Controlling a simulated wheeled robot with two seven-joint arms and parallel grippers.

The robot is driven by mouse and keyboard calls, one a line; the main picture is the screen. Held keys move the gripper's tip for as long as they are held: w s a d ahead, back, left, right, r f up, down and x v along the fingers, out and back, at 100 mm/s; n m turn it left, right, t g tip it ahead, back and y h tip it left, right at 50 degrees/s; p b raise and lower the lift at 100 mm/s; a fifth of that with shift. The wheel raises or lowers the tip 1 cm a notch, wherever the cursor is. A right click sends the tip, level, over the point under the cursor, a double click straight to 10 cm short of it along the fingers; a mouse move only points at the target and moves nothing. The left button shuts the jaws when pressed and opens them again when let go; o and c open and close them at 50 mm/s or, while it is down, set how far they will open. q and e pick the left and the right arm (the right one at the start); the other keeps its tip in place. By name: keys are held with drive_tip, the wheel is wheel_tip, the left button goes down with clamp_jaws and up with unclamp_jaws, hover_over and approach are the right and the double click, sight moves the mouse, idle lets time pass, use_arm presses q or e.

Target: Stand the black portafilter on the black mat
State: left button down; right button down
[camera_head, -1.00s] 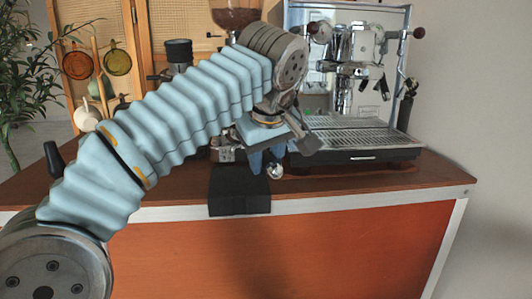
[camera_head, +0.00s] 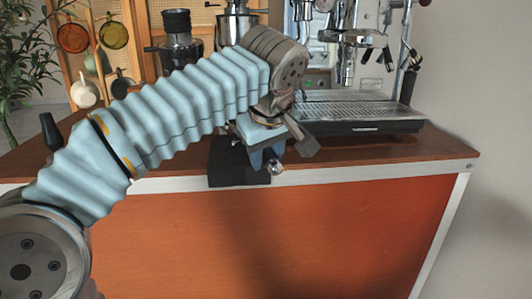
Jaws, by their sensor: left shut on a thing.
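The black mat (camera_head: 225,172) is a dark block at the front edge of the brown counter. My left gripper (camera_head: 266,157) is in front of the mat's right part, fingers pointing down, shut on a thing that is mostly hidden. A small round silver end (camera_head: 277,168) shows just beside the fingers; I take it to be part of the black portafilter. The rest of the portafilter is hidden behind my gripper and arm. I cannot tell whether it touches the mat. My right gripper is out of view.
The espresso machine (camera_head: 365,112) with its drip tray stands behind on the right. A grinder (camera_head: 180,45) stands at the back left. A black upright handle (camera_head: 50,130) shows at the left behind my arm. The counter's front right is clear.

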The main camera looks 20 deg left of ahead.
use_arm(q)
drive_tip(key=shift+f+b, duration=0.45)
drive_tip(key=shift+b, duration=0.05)
drive_tip(key=c, duration=0.7)
unclamp_jaws()
drive_tip(key=shift+o, duration=0.2)
